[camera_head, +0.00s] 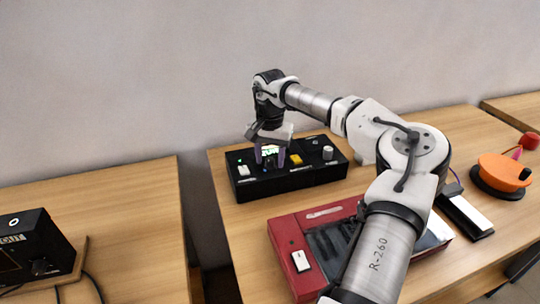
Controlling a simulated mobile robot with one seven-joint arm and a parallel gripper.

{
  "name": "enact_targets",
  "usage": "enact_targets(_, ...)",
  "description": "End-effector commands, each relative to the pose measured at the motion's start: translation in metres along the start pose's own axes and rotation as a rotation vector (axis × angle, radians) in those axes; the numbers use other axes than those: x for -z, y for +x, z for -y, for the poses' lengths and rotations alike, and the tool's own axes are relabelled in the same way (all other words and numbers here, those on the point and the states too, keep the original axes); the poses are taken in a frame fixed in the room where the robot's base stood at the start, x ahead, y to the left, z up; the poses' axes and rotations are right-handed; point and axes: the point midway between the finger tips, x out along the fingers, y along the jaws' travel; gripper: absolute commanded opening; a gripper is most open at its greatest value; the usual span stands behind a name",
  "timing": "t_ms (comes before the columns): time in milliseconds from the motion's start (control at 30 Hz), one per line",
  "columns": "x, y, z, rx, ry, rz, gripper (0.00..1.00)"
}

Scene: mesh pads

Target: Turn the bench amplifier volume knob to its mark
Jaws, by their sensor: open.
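A low black box (290,180) with controls on its top stands on the middle table, near the wall. On its top are a silver knob (328,153) at the right, a yellow button (295,160), a white switch (243,170) at the left and a small lit green area. My gripper (270,160) is open, pointing down over the left-middle part of this box. I cannot tell whether its fingers touch the box or straddle a control. No label naming the amplifier is readable, and no knob mark can be made out.
A red device (290,235) lies in front of the box, partly behind my arm. A black-and-white device (468,215) and an orange round object (502,172) are to the right. Another black box (30,245) stands on the left table (125,215), across a gap.

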Motion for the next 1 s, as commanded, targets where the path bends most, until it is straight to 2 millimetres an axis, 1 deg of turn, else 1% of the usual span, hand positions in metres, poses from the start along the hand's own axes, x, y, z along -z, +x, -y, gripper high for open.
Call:
enact_targets(167,0.0000,0.0002,0.0001,0.000,0.000,0.000,0.47)
enact_targets(200,0.0000,0.0001,0.0001,0.000,0.000,0.000,0.44)
enact_targets(500,0.0001,-0.0003,0.0002,0.000,0.000,-0.001,0.05)
enact_targets(533,0.0001,-0.0003,0.0002,0.000,0.000,-0.001,0.02)
enact_targets(767,0.0002,-0.0007,0.0002,0.001,0.019,-0.001,0.02)
enact_targets(1000,0.0007,-0.0013,0.0000,0.001,0.126,-0.001,0.02)
